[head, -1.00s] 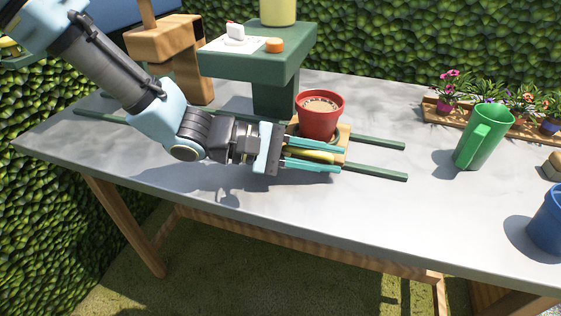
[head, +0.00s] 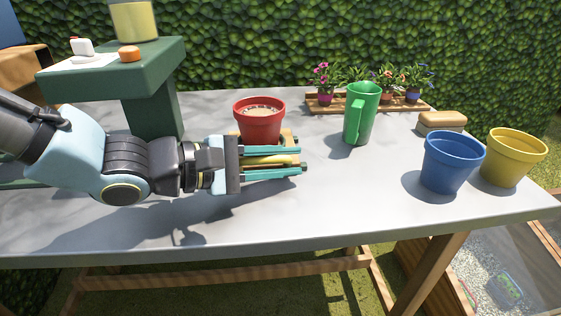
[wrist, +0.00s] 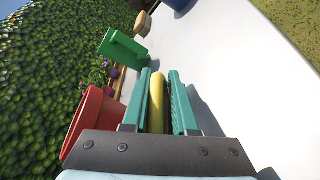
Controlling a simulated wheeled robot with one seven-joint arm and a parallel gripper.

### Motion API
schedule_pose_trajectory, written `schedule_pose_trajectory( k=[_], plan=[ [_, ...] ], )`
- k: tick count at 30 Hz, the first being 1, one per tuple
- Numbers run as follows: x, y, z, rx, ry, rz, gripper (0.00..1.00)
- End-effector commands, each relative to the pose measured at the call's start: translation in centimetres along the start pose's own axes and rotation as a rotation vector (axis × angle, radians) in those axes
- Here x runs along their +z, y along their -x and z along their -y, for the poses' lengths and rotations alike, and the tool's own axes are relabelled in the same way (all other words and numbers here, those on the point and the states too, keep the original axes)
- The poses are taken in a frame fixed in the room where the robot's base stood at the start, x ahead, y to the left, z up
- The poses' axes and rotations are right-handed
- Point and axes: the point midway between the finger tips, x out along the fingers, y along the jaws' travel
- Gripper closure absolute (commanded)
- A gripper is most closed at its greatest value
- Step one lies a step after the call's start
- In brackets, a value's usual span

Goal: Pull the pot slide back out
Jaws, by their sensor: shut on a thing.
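A red pot (head: 259,122) with pale fill stands upright on a wooden pot slide (head: 289,135), which is mostly hidden behind my gripper. The pot is to the right of the green stand's column (head: 156,105), clear of it. My gripper (head: 285,161) is in front of the pot, its teal fingers shut along a yellow bar-like handle. In the wrist view the yellow handle (wrist: 156,103) lies lengthwise between the two fingers (wrist: 160,105), and the red pot (wrist: 92,122) is at the left. Dark rail ends show just past the fingertips.
A green jug (head: 362,115) stands right of the pot. Farther right are a blue pot (head: 452,163), a yellow pot (head: 514,157) and a tan-topped block (head: 441,122). A wooden tray (head: 340,108) of flowers is at the back. The grey table's front middle is clear.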

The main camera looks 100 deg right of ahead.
Motion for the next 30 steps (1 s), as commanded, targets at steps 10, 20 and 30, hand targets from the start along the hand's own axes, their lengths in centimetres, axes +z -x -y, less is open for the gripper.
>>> schedule_pose_trajectory(
  k=[10,20,30],
  plan=[
    [0.2,-0.2,-0.8,0.013,-0.007,0.006,0.53],
    [0.0,1.5,-0.6,0.011,-0.006,0.001,0.53],
    [0.0,8.0,-0.6,0.012,-0.007,0.002,0.53]
  ],
)
